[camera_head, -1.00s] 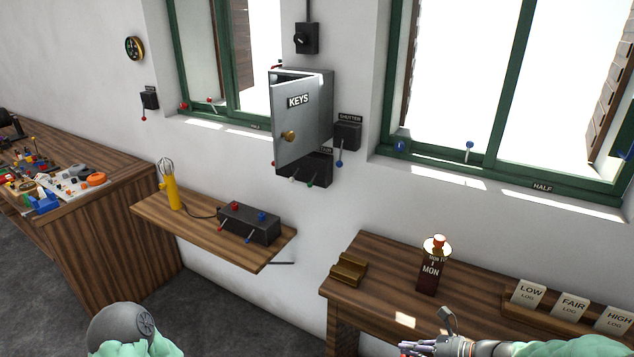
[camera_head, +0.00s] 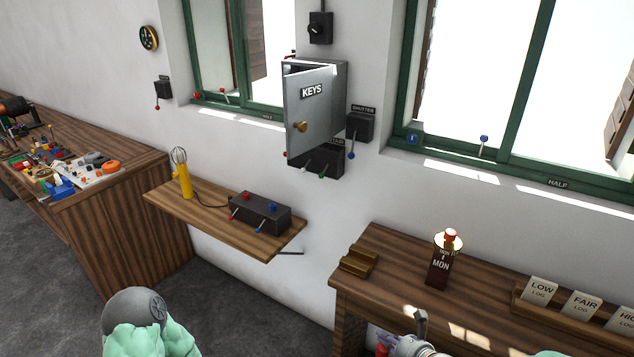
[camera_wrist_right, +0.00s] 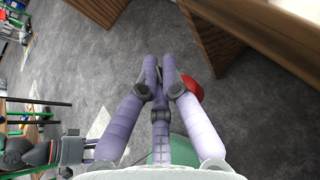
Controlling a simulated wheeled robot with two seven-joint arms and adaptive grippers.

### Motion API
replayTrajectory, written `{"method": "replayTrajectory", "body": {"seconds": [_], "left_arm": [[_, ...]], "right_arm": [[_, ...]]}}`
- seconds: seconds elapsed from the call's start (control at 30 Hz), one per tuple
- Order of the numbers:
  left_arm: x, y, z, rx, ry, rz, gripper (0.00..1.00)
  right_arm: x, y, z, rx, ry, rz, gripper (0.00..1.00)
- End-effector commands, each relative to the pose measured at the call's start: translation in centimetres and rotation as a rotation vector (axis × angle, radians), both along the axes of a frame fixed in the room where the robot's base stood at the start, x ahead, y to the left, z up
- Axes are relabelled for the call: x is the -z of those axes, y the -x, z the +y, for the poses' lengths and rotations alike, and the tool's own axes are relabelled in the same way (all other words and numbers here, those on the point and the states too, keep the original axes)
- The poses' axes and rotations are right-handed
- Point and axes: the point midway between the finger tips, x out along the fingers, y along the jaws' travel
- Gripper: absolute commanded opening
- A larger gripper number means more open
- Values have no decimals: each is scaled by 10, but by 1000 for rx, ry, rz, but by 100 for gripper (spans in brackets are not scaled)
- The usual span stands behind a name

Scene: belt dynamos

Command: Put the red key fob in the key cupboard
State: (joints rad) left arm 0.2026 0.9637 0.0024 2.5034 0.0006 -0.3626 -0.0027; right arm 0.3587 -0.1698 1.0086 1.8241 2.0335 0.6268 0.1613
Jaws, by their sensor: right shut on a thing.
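The key cupboard (camera_head: 335,95) is a grey metal box on the wall between the windows. Its door (camera_head: 310,115), marked KEYS with a brass knob, stands swung open and hides most of the inside. My right gripper (camera_head: 388,344) is at the bottom edge of the head view, low in front of the right bench and well below the cupboard. In the right wrist view its fingers (camera_wrist_right: 160,70) are closed together on the red key fob (camera_wrist_right: 190,92), which shows partly behind them. My left gripper is out of view.
A shelf (camera_head: 165,205) with a yellow lamp (camera_head: 185,182) and a black switch box (camera_head: 260,213) juts out below the cupboard. The right bench (camera_head: 400,262) holds a wooden block (camera_head: 358,262), a MON block (camera_head: 440,268) and log cards (camera_head: 580,303). Levers (camera_head: 322,172) sit under the cupboard.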

Motion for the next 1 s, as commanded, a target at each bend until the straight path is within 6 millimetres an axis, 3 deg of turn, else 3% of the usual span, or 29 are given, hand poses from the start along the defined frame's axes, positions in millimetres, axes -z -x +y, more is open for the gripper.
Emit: {"method": "replayTrajectory", "body": {"seconds": [0.27, 0.7, 1.0], "left_arm": [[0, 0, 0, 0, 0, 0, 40], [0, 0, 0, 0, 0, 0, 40], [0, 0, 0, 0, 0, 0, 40]], "right_arm": [[-3, 1, -2, 71, 9, 13, 0], [-90, -19, -4, 226, 16, 8, 0], [-109, -18, -2, 260, 1, 14, 0]]}}
